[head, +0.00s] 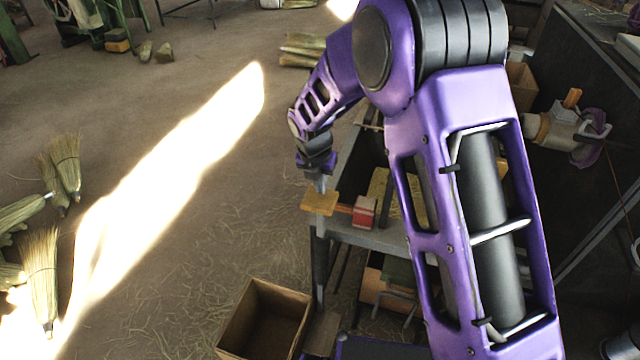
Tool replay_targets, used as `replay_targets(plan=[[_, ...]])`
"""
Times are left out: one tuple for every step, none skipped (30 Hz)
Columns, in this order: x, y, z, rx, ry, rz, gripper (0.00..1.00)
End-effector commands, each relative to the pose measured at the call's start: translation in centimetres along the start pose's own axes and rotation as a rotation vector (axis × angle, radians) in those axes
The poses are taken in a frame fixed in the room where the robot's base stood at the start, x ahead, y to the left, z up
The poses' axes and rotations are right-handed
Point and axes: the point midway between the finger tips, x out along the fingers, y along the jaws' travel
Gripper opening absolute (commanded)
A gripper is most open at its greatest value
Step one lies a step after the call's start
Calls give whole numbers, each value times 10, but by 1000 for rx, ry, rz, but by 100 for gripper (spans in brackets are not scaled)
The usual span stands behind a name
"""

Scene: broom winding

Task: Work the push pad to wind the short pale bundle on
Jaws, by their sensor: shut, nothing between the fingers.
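My gripper (319,184) points down at the near end of the bench, its fingers shut with nothing between them. Its tips are at or just above a flat tan pad (320,204), which looks like the push pad; I cannot tell whether they touch. A rod joins the pad to a red block (363,212) on its right. A clamp-like fixture (568,130) with a pale piece at its left end is at the right, on the dark machine side. I cannot make out the short pale bundle with certainty; my purple arm covers much of the bench.
An open cardboard box (265,318) stands on the floor below the pad. The grey bench (385,238) has a lower shelf with several items. Straw brooms (42,275) lie at the far left, and more bundles (302,48) lie at the back.

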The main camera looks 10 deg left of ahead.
Motion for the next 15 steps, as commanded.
replay_targets(plan=[[1, 0, 0, 0, 0, 0, 0], [2, 0, 0, 0, 0, 0, 0], [4, 0, -1, 0, 0, 0, 0], [6, 0, -2, 0, 0, -1, 0], [8, 0, -2, 0, 1, -1, 0], [12, 0, -3, 0, 1, -1, 0], [15, -1, -4, 1, 1, -1, 0], [18, -1, -5, 1, 1, -2, 0], [22, -1, -6, 1, 1, -1, 0], [19, 0, -5, 1, 0, -1, 0], [17, 0, -4, 1, 0, -1, 0], [18, 0, -5, 1, 0, -1, 0], [19, -1, -5, 1, 1, -1, 0], [20, -1, -5, 1, 1, -1, 0], [22, -1, -6, 1, 1, -1, 0]])
